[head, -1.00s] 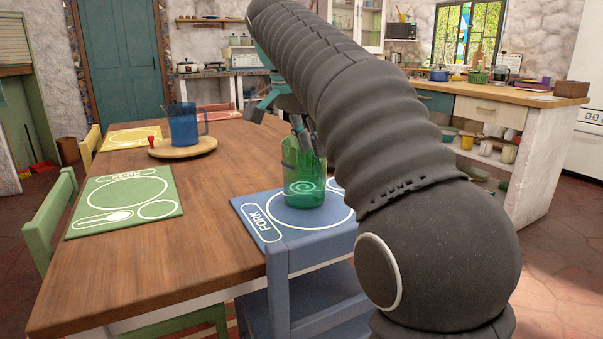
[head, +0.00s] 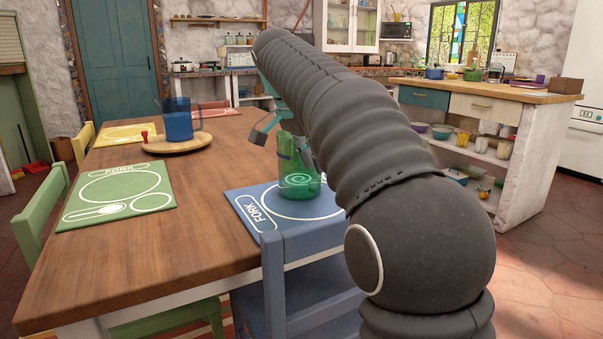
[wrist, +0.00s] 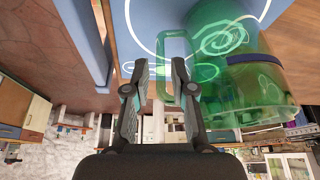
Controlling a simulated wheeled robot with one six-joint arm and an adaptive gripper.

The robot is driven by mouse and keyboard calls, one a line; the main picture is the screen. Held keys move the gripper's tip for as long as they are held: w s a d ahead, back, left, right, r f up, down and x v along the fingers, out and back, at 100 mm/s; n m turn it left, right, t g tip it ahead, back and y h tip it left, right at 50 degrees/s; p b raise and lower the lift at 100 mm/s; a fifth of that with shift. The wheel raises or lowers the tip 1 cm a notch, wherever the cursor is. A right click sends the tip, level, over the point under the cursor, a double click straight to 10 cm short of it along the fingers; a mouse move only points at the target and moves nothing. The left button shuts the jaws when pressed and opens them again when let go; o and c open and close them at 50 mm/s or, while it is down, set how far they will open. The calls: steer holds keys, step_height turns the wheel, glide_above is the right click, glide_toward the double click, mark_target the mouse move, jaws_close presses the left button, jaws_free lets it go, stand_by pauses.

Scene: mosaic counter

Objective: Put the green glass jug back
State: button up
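The green glass jug (head: 298,178) stands upright on the blue placemat (head: 247,210) at the near right corner of the table. It is see-through, with a dark band and a pale swirl. My gripper (head: 283,143) is at the jug's upper part, its fingers spread; my arm hides part of it. In the wrist view my gripper (wrist: 160,68) is open, with its fingers apart. The jug (wrist: 262,88) is at the right there, its handle (wrist: 176,34) pointing toward the fingers. The right finger overlaps the handle; I cannot tell whether they touch.
A blue jug (head: 179,126) stands on a round wooden board (head: 203,141) farther back, with a small red item (head: 145,136). Green (head: 150,183) and yellow placemats (head: 128,130) lie left. A blue chair (head: 275,290) stands in front. The mid-table wood is clear.

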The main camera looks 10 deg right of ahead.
mark_target(319, 190)
steer(key=b+x, duration=0.1)
steer(key=x, duration=0.4)
steer(key=shift+r, duration=0.1)
jaws_close()
